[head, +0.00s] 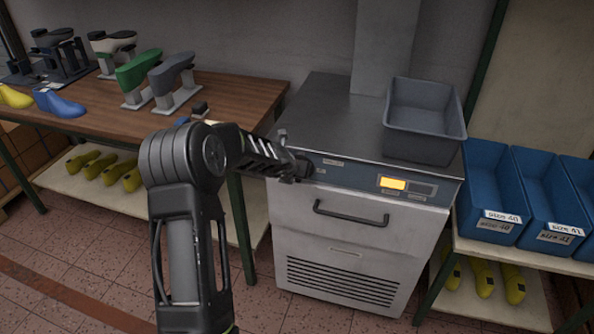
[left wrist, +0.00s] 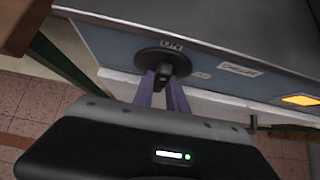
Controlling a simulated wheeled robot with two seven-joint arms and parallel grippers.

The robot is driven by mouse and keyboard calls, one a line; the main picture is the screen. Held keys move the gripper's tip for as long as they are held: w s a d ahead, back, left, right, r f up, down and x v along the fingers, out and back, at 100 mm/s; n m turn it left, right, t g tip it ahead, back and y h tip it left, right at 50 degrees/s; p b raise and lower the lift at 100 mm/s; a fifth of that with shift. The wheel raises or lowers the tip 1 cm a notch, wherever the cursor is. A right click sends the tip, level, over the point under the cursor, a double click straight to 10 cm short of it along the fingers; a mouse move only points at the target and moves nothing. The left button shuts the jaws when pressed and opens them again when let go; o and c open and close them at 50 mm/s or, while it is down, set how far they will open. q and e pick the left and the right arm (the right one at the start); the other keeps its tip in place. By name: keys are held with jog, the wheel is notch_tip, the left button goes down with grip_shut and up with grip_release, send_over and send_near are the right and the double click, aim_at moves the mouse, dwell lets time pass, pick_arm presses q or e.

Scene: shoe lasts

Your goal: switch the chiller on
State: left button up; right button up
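The chiller (head: 345,235) is a pale metal cabinet with a steel top, a drawer handle and a lower vent. Its blue-grey control strip has a lit amber display (head: 392,183), which also shows in the left wrist view (left wrist: 300,100). A round black rotary switch (left wrist: 163,62) sits at the strip's left end, under an "ON" label (left wrist: 172,45). My left gripper (head: 298,169) is at this switch; in the left wrist view its two fingers (left wrist: 163,84) stand either side of the switch's grip and appear closed on it. My right gripper is in no view.
A grey bin (head: 425,118) stands on the chiller top. A wooden table (head: 240,95) with shoe lasts and stands is at the left. Blue size bins (head: 490,195) stand on the right shelf. The floor in front is clear.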

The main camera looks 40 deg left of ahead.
pick_arm(q)
jog(key=o, duration=0.4)
jog(key=shift+o, duration=0.2)
jog(key=p+v, duration=0.1)
jog(key=v, duration=0.6)
jog(key=shift+s+r, duration=0.3)
jog(key=shift+d, duration=0.1)
